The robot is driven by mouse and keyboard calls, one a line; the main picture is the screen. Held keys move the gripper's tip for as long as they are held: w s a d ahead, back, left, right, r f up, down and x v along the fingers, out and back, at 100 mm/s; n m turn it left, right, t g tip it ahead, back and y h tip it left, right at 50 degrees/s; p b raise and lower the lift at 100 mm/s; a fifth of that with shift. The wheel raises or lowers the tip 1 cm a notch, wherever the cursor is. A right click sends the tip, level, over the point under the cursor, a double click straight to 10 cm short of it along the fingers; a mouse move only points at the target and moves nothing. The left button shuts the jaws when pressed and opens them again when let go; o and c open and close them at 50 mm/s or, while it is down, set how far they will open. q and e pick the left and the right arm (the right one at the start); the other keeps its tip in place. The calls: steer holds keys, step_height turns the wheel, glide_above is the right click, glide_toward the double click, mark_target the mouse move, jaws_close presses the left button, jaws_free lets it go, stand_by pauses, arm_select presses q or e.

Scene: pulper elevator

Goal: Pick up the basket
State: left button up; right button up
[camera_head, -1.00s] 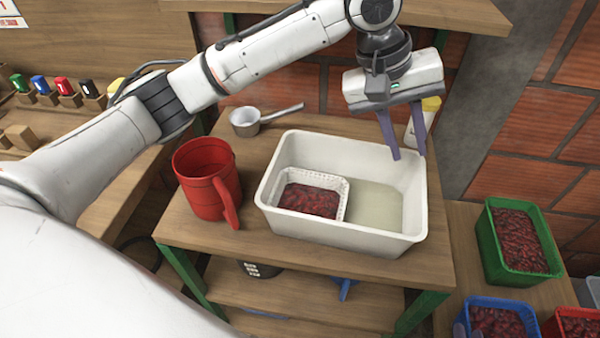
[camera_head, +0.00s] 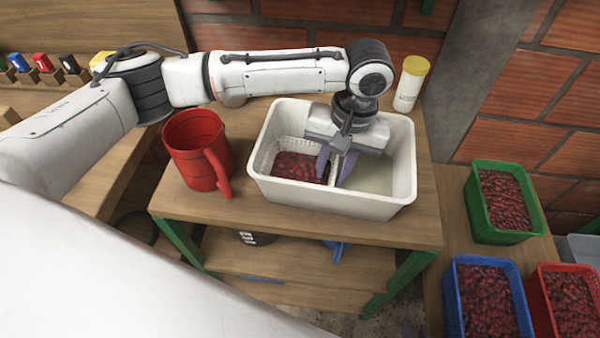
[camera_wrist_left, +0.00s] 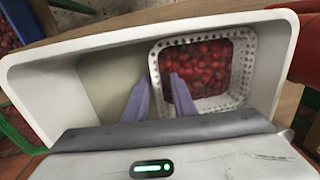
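The basket (camera_head: 266,155) is white and perforated, filled with red coffee cherries. It sits in the left part of a white tub (camera_head: 265,180); in the left wrist view the basket (camera_wrist_left: 245,70) is on the right. My left gripper (camera_head: 331,180) reaches down into the tub at the basket's inner side. Its fingers (camera_wrist_left: 158,82) are apart, one on each side of the basket's near wall; I cannot tell whether they touch it.
A red jug (camera_head: 195,150) stands left of the tub on the wooden table (camera_head: 240,213). A white bottle with a yellow lid (camera_head: 410,85) stands behind the tub. Green (camera_head: 480,225), blue (camera_head: 455,310) and red crates of cherries stand at the right. Shallow water covers the tub's right part.

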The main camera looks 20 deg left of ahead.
arm_select(q)
steer(key=shift+a+f, duration=0.1)
steer(key=shift+f, duration=0.6)
jaws_close()
steer(key=shift+r, duration=0.1)
